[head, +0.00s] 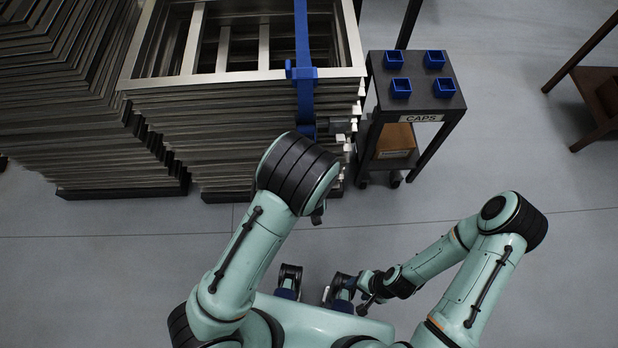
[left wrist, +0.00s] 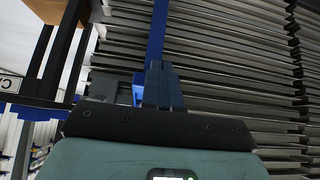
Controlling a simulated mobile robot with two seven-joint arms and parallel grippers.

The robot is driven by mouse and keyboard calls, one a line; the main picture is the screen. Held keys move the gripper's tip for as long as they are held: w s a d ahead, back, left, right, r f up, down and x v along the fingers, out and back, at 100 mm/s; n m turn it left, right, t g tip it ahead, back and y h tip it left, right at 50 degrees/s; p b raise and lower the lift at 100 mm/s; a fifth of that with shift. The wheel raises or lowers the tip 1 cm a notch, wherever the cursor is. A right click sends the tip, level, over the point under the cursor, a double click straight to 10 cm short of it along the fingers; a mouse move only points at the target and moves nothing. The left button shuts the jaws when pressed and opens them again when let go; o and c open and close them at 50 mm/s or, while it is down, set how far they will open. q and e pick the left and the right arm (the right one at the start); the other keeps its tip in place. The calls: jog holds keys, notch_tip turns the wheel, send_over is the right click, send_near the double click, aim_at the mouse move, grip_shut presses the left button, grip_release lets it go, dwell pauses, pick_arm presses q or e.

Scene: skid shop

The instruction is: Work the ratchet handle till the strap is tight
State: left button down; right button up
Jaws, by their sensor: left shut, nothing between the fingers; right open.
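A blue strap (head: 303,30) runs over the top of a stack of metal frames (head: 235,75) and down its near side, through a blue corner piece (head: 301,73) at the top edge. A grey ratchet (head: 342,127) shows partly beside the strap, low on that side; in the left wrist view it is the grey block (left wrist: 110,84) left of the fingers. My left gripper (left wrist: 163,78) is shut and empty, its fingertips in front of the strap (left wrist: 157,40); contact cannot be told. My left arm hides it in the head view. My right gripper (head: 360,303) is open, near my base.
A small dark stand labelled CAPS (head: 421,118) holds several blue caps (head: 401,87) right of the stack, with a brown box (head: 396,141) below. More frames (head: 75,100) are stacked at the left. A brown table (head: 598,95) stands far right. The floor between is clear.

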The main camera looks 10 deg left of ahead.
pick_arm(q)
jog(key=s+d+r, duration=0.1)
jog(key=s+r, duration=0.3)
jog(key=s, duration=0.2)
jog(key=shift+d+r+p, duration=0.15)
jog(key=shift+d+p, duration=0.15)
jog(key=shift+p, duration=0.05)
pick_arm(e)
jog(key=shift+w+a+r, duration=0.15)
jog(key=shift+w+r, duration=0.2)
jog(key=shift+w, duration=0.1)
dwell(0.5)
